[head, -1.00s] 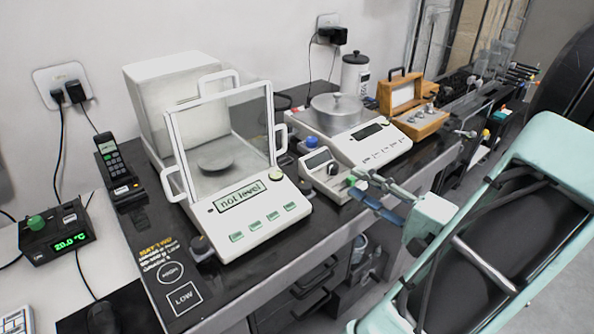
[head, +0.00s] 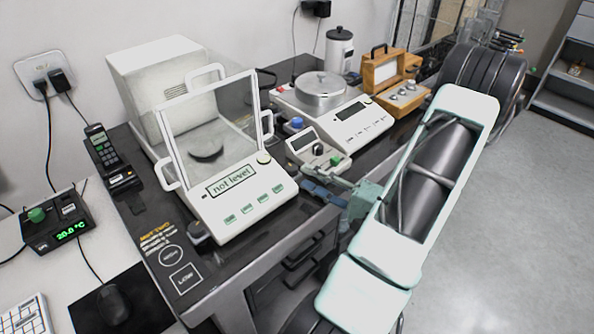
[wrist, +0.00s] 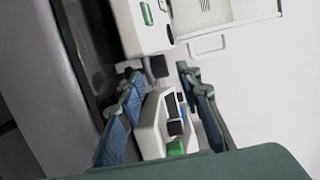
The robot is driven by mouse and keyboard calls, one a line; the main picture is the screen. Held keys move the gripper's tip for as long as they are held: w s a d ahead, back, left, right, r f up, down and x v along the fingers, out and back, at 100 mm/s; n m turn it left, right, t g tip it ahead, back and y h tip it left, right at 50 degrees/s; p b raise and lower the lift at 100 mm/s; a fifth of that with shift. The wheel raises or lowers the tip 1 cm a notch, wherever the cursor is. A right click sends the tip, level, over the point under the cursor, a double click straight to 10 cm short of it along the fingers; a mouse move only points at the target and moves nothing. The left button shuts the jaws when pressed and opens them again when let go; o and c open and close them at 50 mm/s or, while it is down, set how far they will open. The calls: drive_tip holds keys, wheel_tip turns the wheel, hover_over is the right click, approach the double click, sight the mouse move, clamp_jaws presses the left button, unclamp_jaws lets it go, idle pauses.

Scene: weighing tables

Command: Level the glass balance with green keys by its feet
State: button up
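The glass balance (head: 232,206) is white with a glass case, green keys and a display reading "not level". It stands on the dark table. A dark foot knob (head: 199,232) shows at its front left corner. In the wrist view a dark foot (wrist: 158,66) shows at a corner of the balance (wrist: 140,22), just ahead of my fingertips. My gripper (head: 308,182) is low at the balance's front right corner. In the wrist view my gripper (wrist: 160,73) is open, its blue fingers apart with nothing gripped. Touching cannot be told.
A small white device (head: 318,150) with a dark knob stands close behind my gripper; it shows between the fingers in the wrist view (wrist: 150,132). A second balance (head: 350,125), a wooden weight box (head: 381,75) and a canister (head: 338,50) stand farther right. A handset (head: 103,150) stands left.

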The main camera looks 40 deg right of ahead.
sight(297, 173)
drive_tip(key=shift+x, duration=2.3)
clamp_jaws()
